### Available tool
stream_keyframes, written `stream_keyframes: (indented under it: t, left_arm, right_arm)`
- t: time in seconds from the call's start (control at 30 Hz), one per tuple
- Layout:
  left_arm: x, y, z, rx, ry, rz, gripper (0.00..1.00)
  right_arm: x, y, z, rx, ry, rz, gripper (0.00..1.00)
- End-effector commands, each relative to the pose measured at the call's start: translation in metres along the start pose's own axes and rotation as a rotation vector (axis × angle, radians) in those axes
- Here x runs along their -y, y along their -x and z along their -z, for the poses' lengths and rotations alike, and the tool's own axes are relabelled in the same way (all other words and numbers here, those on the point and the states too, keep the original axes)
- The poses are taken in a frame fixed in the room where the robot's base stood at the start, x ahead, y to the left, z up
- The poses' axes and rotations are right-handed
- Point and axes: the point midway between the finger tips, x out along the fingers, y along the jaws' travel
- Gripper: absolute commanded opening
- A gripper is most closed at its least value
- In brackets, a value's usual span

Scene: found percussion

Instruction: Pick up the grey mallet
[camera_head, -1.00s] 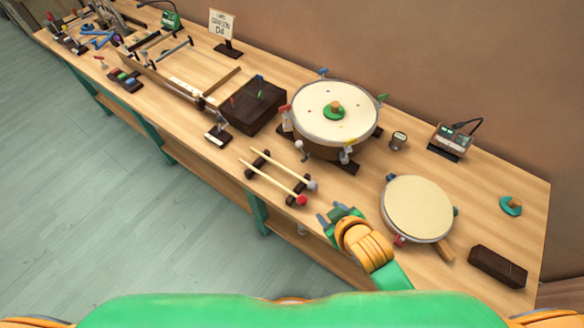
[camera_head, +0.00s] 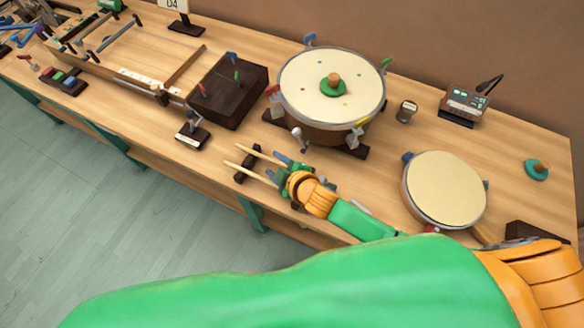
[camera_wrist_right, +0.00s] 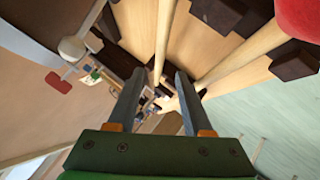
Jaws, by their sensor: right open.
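The grey mallet shows in the head view as the upper pale stick (camera_head: 259,156); its head is hidden behind my right gripper. The red mallet's stick (camera_head: 245,172) lies beside it, nearer the bench's front edge. My right gripper (camera_head: 284,169) is open over the head end of the pair. In the right wrist view, a pale stick (camera_wrist_right: 163,38), seemingly the grey mallet's, runs up from between the open fingers (camera_wrist_right: 160,82); I cannot tell if they touch it. The red mallet head (camera_wrist_right: 298,18) is at the top right. My left gripper is not in view.
A dark rest (camera_head: 247,164) supports the sticks. A large drum (camera_head: 315,95) with clamps stands behind my gripper, and a smaller drum (camera_head: 445,190) is to the right. A dark box (camera_head: 228,92) and a small stand (camera_head: 192,133) are to the left.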

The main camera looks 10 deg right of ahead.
Motion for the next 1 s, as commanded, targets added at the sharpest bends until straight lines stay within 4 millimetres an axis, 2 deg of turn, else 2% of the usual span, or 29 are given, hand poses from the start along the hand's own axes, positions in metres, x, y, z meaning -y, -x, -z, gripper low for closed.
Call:
stream_keyframes:
  t: [0.1,0.2,0.43,0.47,0.63,1.0]
  left_arm:
    - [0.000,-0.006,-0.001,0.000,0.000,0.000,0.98]
    - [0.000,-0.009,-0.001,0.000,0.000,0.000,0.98]
    - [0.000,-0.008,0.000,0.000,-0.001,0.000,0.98]
    - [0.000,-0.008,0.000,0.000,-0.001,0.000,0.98]
    - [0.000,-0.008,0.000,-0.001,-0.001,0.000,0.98]
    - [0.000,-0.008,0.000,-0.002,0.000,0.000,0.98]
  right_arm:
    - [-0.001,-0.024,0.000,0.001,0.000,0.000,0.50]
    - [-0.001,-0.036,0.000,0.000,0.000,0.000,0.50]
    - [-0.001,-0.038,0.001,0.000,-0.001,0.001,0.50]
    - [-0.001,-0.038,0.001,0.000,-0.001,0.001,0.45]
    - [-0.001,-0.038,0.001,0.000,-0.001,0.001,0.00]
    - [-0.001,-0.038,0.001,0.001,-0.001,0.001,0.00]
